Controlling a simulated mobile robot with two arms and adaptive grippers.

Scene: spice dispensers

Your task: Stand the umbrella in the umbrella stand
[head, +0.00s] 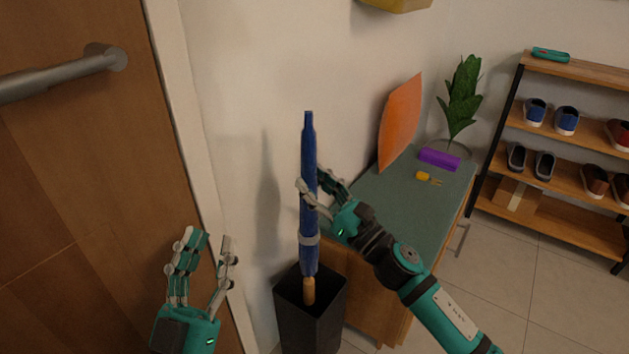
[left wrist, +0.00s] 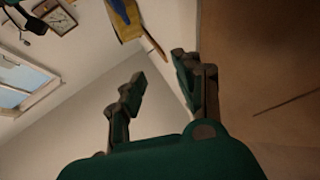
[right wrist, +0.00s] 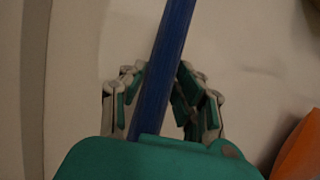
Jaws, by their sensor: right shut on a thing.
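The blue umbrella (head: 308,225) is upright with a slight tilt, its tan handle (head: 308,290) pointing down at the mouth of the dark umbrella stand (head: 312,325). Whether the handle is inside the opening or just in front of it I cannot tell. My right gripper (head: 318,192) is shut around the umbrella's shaft about midway up. In the right wrist view the blue umbrella (right wrist: 165,75) runs between the fingers of the right gripper (right wrist: 165,95). My left gripper (head: 213,245) is open and empty, left of the stand and in front of the door.
A cabinet (head: 400,215) stands right of the stand, holding an orange panel (head: 399,120), a plant (head: 462,95), a purple block (head: 439,159) and yellow-tagged keys (head: 424,176). A shoe rack (head: 560,175) is at the far right. The wooden door (head: 90,200) is at left.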

